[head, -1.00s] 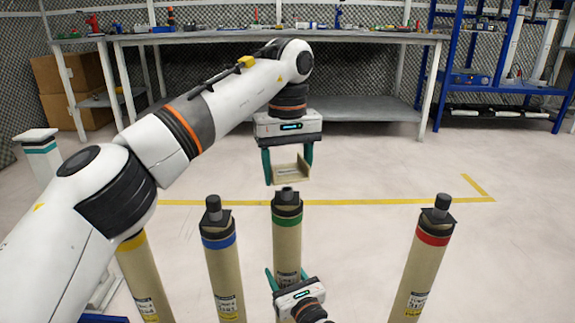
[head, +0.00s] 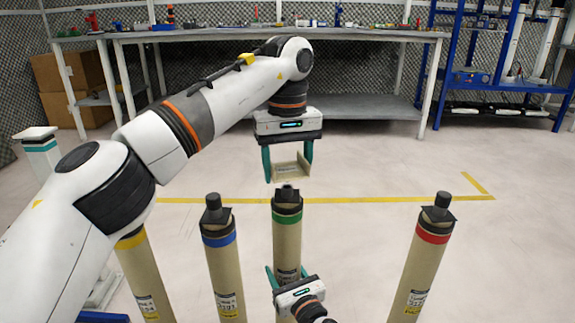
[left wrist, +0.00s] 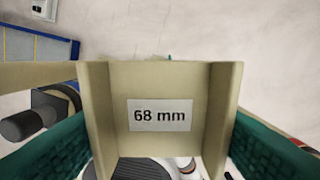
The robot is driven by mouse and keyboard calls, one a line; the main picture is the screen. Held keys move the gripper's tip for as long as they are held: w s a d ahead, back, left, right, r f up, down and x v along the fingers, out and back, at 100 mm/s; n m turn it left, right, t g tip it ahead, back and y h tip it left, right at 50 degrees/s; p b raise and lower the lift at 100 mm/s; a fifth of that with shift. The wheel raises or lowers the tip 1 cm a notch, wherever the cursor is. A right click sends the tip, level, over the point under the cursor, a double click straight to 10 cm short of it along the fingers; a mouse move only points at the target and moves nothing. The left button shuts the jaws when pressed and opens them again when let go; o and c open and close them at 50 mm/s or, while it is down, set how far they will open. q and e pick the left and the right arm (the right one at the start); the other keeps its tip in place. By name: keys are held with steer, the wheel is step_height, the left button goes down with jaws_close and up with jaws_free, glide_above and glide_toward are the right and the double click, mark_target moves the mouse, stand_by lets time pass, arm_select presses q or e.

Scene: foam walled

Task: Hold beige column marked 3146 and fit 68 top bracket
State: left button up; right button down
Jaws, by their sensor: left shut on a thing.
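My left gripper (head: 288,165) is shut on a beige U-shaped bracket (head: 291,170). In the left wrist view the bracket (left wrist: 160,75) carries a "68 mm" label, between the teal fingers. It is just above or behind the dark top stud of the green-banded beige column (head: 287,240); I cannot tell the exact gap. The column stands upright, its label too small to read fully and partly hidden. My right gripper (head: 288,276) is at this column low down, one teal finger on each side; whether they touch it is unclear.
Similar columns stand beside it: blue-banded (head: 225,275) and yellow-banded (head: 148,280) to the left, red-banded (head: 418,270) to the right. A grey workbench (head: 370,103) and a blue rack (head: 490,80) stand behind. The floor between is clear.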

mark_target(288, 170)
arm_select(q)
steer(key=shift+f, duration=1.55)
steer(key=o, duration=1.2)
steer(key=shift+c, duration=0.2)
step_height(288, 170, up, 10)
steer(key=shift+r, duration=1)
arm_select(e)
steer(key=shift+c, duration=1.9)
jaws_free()
